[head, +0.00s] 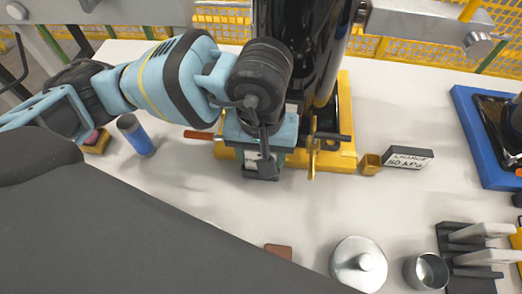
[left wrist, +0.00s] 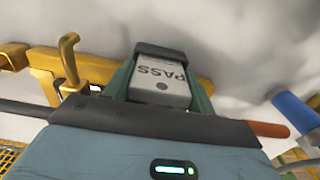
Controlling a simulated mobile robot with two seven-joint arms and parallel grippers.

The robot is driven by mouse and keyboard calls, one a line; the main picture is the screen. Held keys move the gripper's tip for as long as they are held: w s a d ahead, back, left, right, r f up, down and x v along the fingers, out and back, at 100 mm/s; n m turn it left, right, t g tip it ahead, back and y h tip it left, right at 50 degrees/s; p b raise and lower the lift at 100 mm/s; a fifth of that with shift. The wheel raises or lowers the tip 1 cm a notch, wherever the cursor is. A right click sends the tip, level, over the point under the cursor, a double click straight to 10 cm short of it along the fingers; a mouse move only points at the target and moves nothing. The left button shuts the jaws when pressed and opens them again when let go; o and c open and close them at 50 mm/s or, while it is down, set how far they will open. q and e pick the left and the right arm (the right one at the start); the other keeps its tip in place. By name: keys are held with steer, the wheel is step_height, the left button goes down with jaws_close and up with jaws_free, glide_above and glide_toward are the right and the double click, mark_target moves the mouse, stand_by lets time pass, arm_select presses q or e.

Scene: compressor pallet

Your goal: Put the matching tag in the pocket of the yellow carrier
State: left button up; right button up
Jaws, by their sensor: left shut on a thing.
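My left gripper (head: 262,160) is over the front edge of the yellow carrier (head: 345,140), pointing down. It is shut on a pale tag, seen in the left wrist view with the word PASS (left wrist: 160,80) and a dark end cap, between green fingers. A sliver of the tag also shows in the head view (head: 252,156). The carrier holds a tall glossy black cylinder (head: 305,50). I cannot tell whether the tag is in a pocket; the gripper hides that part. My right gripper is not in view.
A small sign reading 50 kPa (head: 408,157) stands right of the carrier beside a small yellow block (head: 370,164). A blue cylinder (head: 135,135) stands left. A metal lid (head: 358,264), a cup (head: 427,271) and a black rack with grey pieces (head: 475,245) are front right.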

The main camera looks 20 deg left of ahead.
arm_select(q)
steer(key=shift+f, duration=0.3)
steer(key=shift+f+b, duration=0.15)
steer(key=shift+b, duration=0.2)
steer(key=o, duration=1)
steer(key=shift+o, duration=0.2)
steer(key=c, duration=0.3)
steer(key=shift+c, duration=0.2)
